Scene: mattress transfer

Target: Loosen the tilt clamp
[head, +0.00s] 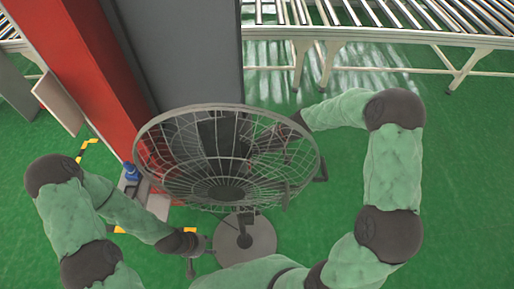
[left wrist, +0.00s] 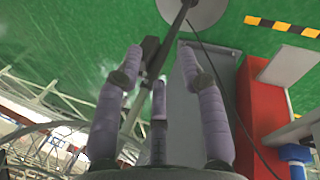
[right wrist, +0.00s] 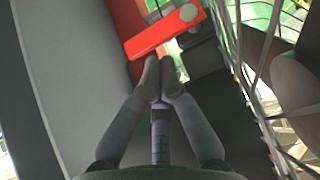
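The large wire-cage fan (head: 228,160) stands in the middle of the head view on a round grey base (head: 262,238). In the right wrist view a red lever-like part with a grey round knob, seemingly the tilt clamp (right wrist: 160,36), lies just beyond my right gripper (right wrist: 159,64). That gripper's fingertips are together, close to the red part's lower edge; contact is unclear. My left gripper (head: 192,252) is low, left of the base. Its fingers are apart in the left wrist view (left wrist: 160,52), with the dark fan pole (left wrist: 150,52) seen between them.
A grey and red column (head: 185,50) stands right behind the fan. A roller conveyor (head: 400,35) runs along the back right. A blue object (head: 132,172) sits left of the fan. Green floor (head: 465,190) is clear at the right.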

